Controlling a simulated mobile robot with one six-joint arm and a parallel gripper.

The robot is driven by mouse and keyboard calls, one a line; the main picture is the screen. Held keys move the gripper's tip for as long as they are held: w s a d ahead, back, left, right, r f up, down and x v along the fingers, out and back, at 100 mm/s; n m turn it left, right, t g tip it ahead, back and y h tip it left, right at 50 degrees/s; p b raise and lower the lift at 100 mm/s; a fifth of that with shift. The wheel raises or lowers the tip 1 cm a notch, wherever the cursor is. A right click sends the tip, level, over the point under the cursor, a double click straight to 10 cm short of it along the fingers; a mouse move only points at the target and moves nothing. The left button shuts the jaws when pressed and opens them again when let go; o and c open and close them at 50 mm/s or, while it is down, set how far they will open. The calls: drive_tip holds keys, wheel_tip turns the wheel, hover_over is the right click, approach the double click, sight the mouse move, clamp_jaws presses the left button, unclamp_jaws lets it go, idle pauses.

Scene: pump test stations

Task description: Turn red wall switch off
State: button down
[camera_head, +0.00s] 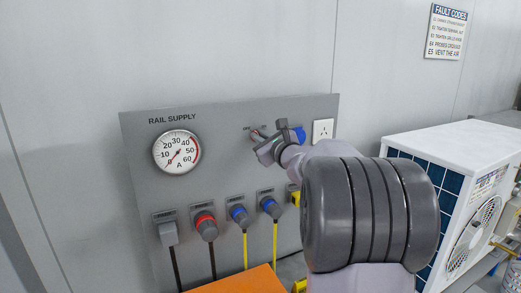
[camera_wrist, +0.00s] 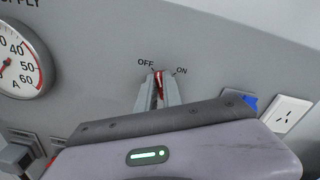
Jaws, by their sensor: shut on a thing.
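The red wall switch (camera_wrist: 159,84) is on the grey rail supply panel, below the OFF and ON labels. In the wrist view only a narrow red strip of it shows. It sits between the two fingers of my gripper (camera_wrist: 158,92), which are shut on it. The lever appears to lie between the two labels; its exact setting is hard to tell. In the head view my gripper (camera_head: 268,147) reaches the panel's upper right, and its fingers hide most of the switch.
The panel (camera_head: 220,140) carries a round ampere gauge (camera_head: 177,151) at left, a white socket (camera_head: 323,130) close right of my gripper, and a row of plugs with cables (camera_head: 207,227) below. A white outdoor unit (camera_head: 455,150) stands at right. An orange surface (camera_head: 235,281) lies below.

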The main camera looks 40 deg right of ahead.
drive_tip(key=shift+a+f+n+b, duration=0.1)
drive_tip(key=shift+f+n+b, duration=0.05)
drive_tip(key=shift+n+b, duration=0.9)
drive_tip(key=shift+f+n+b, duration=0.1)
drive_tip(key=shift+n+b, duration=0.75)
drive_tip(key=shift+b, duration=0.4)
drive_tip(key=c, duration=1.5)
unclamp_jaws()
drive_tip(key=shift+r, duration=0.1)
drive_tip(key=v, duration=1.7)
drive_tip(key=shift+s+p, duration=0.2)
drive_tip(key=shift+p, duration=0.1)
